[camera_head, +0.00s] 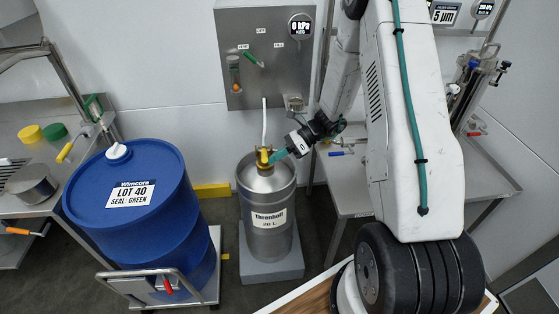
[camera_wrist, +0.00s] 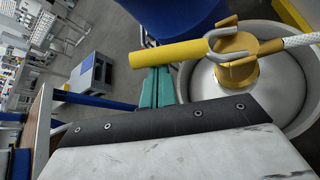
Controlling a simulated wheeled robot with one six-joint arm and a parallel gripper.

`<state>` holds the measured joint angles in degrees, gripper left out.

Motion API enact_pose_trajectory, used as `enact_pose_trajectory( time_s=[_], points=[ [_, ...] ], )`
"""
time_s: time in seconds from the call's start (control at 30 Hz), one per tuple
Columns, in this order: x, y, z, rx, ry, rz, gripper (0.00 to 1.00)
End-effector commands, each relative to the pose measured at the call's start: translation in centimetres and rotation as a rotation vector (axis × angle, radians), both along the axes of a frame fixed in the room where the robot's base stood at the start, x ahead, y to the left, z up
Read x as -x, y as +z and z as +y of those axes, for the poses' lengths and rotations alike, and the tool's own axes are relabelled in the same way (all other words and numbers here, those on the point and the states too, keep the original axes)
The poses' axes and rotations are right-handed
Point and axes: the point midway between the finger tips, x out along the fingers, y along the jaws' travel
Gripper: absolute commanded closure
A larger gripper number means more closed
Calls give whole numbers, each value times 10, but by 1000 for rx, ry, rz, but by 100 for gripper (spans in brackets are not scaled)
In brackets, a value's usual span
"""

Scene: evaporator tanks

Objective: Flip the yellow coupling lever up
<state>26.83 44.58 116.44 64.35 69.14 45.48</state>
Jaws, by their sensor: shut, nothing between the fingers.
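The steel keg (camera_head: 268,222), labelled 20 L, stands upright on a grey base, with a yellow coupling (camera_head: 263,160) on top. In the wrist view the coupling (camera_wrist: 236,58) sits at the middle of the keg top (camera_wrist: 280,95). Its lever is a bent metal bar with a yellow grip (camera_wrist: 166,54) that reaches out past the keg rim; its exact tilt is hard to tell. My gripper (camera_head: 277,155), with teal fingers (camera_wrist: 157,88), is shut and empty beside the coupling. The fingertips appear close to the yellow grip; contact cannot be told.
A white hose (camera_head: 264,125) runs from the coupling up to a steel panel (camera_head: 262,60). A blue drum (camera_head: 130,225) on a cart stands left of the keg. A steel bench (camera_head: 350,190) stands to the right. Floor shows between drum and keg.

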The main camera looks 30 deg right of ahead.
Motion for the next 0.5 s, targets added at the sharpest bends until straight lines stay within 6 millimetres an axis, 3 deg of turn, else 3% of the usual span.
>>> enact_pose_trajectory(
  time_s=[0.5],
  points=[
    [-5, 10, -1, 1, 2, -2, 100]
  ],
)
